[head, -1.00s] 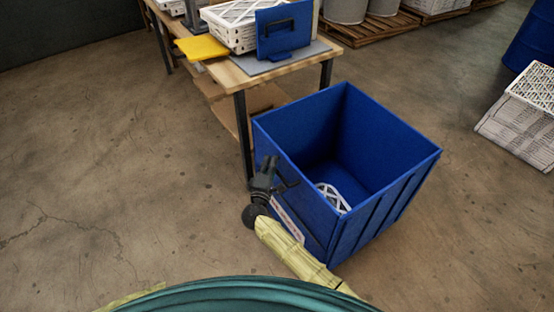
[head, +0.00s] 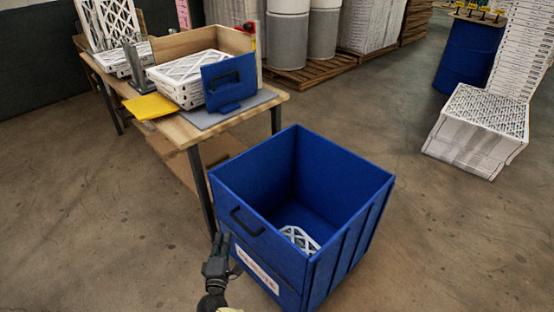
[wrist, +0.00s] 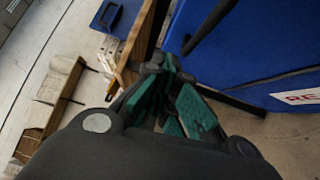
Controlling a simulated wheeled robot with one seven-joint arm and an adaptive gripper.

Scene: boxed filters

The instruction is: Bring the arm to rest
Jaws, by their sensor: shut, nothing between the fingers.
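My gripper (head: 220,246) is in the lower middle of the head view, just left of and in front of the blue bin. It is shut and empty. In the wrist view, my gripper (wrist: 172,95) shows its green finger pads close together, with the table edge and the bin beyond them. I cannot tell whether it touches the bin. Most of my arm is below the head view's edge.
The blue bin (head: 345,222) stands on the floor with a white filter (head: 299,239) inside. A wooden table (head: 178,132) behind it holds white filters (head: 187,78), a blue panel (head: 231,84) and a yellow piece (head: 151,107). Open floor (head: 90,235) lies at left.

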